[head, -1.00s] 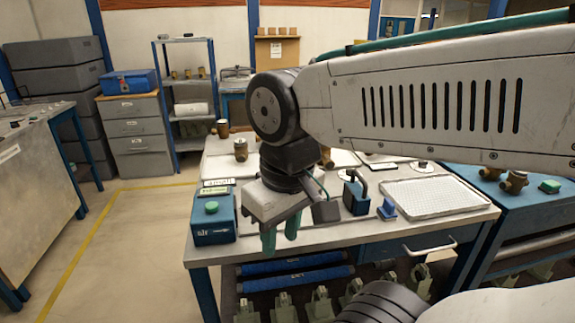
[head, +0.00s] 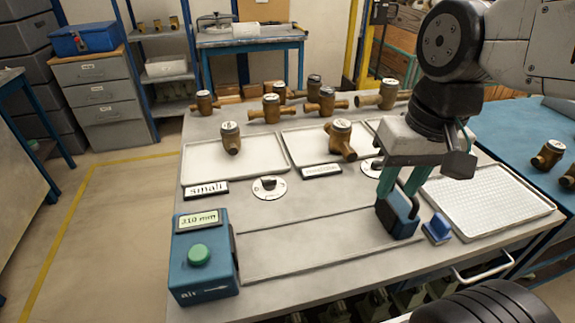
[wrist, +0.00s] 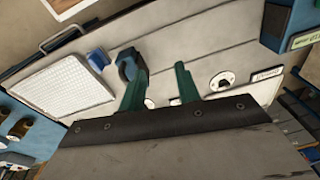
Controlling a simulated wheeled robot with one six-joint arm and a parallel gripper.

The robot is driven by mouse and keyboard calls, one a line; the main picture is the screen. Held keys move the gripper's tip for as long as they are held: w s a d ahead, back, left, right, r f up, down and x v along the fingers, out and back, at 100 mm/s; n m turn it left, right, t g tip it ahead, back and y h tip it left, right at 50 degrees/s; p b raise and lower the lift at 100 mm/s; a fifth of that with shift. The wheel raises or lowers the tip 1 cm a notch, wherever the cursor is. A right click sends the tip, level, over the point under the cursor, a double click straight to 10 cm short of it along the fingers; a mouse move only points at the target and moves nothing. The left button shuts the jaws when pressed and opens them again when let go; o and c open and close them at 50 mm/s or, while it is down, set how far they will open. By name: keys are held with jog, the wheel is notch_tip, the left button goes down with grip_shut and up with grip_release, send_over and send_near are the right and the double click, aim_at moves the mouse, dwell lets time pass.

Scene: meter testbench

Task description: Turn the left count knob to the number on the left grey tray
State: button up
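The left count knob (head: 268,186) is a dark knob on a round white dial on the bench, beside a "small" label (head: 205,189). Its setting is too small to read. It also shows in the wrist view (wrist: 222,81). The left grey tray (head: 263,149) lies behind it with one brass meter (head: 230,138) on it; I cannot make out a number there. My gripper (head: 401,185) is over the right part of the bench, right of the knob. Its green fingers are apart and nothing shows between them in the wrist view (wrist: 160,85).
A second dial (head: 371,167) is partly hidden near my gripper. A blue handled block (head: 399,217) stands by my fingers, with a small blue piece (head: 437,229) and a mesh tray (head: 485,200) to the right. A blue box with green button (head: 203,265) stands front left. Several brass meters stand behind.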

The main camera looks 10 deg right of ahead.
jog(key=w+a+f+m+y, duration=0.1)
jog(key=w+a+m, duration=0.25)
jog(key=w, duration=0.25)
jog(key=w+a+f+m+y, duration=0.1)
jog(key=w+a+m, duration=0.1)
jog(key=w+m, duration=0.3)
jog(key=m+g+y, duration=0.1)
jog(key=m+y, duration=0.1)
jog(key=m, duration=0.6)
send_near(270, 180)
jog(key=x, duration=0.8)
jog(key=shift+f, duration=0.15)
grip_shut()
